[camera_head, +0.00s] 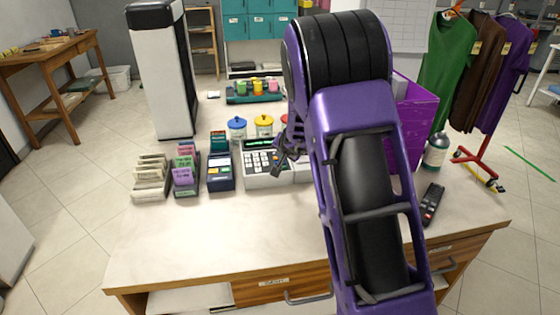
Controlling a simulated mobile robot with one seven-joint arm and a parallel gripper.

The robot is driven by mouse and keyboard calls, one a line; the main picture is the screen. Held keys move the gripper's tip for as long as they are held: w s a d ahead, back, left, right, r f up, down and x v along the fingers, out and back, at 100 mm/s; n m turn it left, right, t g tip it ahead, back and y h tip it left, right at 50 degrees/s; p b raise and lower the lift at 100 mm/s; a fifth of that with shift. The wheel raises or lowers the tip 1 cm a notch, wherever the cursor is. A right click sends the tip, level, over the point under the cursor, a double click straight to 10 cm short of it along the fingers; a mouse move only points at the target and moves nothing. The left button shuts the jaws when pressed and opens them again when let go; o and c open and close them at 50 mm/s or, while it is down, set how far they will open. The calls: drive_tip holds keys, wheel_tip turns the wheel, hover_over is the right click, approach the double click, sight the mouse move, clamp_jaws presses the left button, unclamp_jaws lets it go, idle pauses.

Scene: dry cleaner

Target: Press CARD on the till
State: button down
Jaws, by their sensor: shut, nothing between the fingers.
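The till (266,178), pale with a green display and a block of light keys (263,161), stands on the counter near the middle. Its right part is hidden behind my purple arm. The key labels are too small to read, so I cannot tell which one is CARD. My gripper (278,168) is dark and shut, with nothing in it. Its tip is over the right side of the till's keys. I cannot tell whether it touches them.
A dark blue card terminal (221,172) and ticket racks (184,176) stand left of the till. Jars with blue and yellow lids (264,126) stand behind it. A purple box (413,115), a bottle (436,150) and a dark handset (432,204) are on the right. The counter front (190,236) is clear.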

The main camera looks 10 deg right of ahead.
drive_tip(key=shift+r, duration=0.2)
drive_tip(key=shift+r+p, duration=1.9)
drive_tip(key=shift+r, duration=0.6)
